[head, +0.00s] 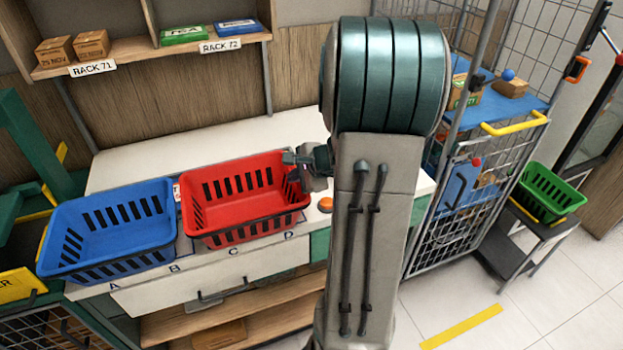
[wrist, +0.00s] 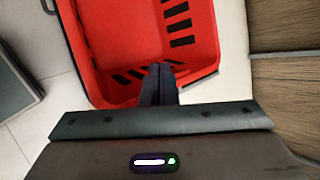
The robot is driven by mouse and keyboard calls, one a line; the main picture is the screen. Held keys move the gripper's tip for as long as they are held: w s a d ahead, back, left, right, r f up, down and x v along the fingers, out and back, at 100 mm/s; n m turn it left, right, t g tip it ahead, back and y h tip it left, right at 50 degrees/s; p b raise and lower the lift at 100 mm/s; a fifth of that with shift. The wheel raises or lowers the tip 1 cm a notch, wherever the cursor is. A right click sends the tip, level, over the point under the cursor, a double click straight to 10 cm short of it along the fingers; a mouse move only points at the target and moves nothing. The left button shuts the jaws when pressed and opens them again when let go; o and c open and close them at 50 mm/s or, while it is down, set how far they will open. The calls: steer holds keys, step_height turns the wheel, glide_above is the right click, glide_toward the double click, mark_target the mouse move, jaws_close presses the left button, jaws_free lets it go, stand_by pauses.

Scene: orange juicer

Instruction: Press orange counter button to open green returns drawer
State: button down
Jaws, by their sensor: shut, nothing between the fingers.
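The orange button (head: 325,205) sits on the white counter (head: 140,155), just right of the red basket (head: 222,238), partly beside my arm. A green drawer front (head: 319,246) shows below it at the counter's right end. My arm hides part of this front, and it looks flush with the counter. My gripper (head: 287,159) is above the right back corner of the red basket, behind and left of the button. In the wrist view its fingers (wrist: 158,70) are shut and empty, over the edge of the red basket (wrist: 112,88). The button is not visible in the wrist view.
A blue basket (head: 110,222) stands left of the red one on the counter. A shelf (head: 125,60) with small boxes hangs behind. A wire cage trolley (head: 480,180) and a green basket (head: 548,192) stand to the right. Bare counter lies behind the baskets.

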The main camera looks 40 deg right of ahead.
steer(key=s+d+f+m+h+p, duration=0.1)
steer(key=d+f+m+h, duration=0.1)
steer(key=d+m, duration=0.4)
steer(key=d, duration=0.4)
steer(key=shift+s+d+f+t+h+p, duration=0.15)
steer(key=shift+d+t+h+p, duration=0.15)
steer(key=shift+d+p, duration=0.1)
steer(key=shift+f, duration=0.15)
step_height(320, 180, down, 8)
steer(key=b, duration=0.6)
steer(key=shift+b, duration=0.3)
steer(key=shift+f+b, duration=0.25)
steer(key=shift+b, duration=0.3)
steer(key=shift+f, duration=0.15)
stand_by(0.3)
steer(key=shift+f+b, duration=0.25)
steer(key=shift+b, duration=0.45)
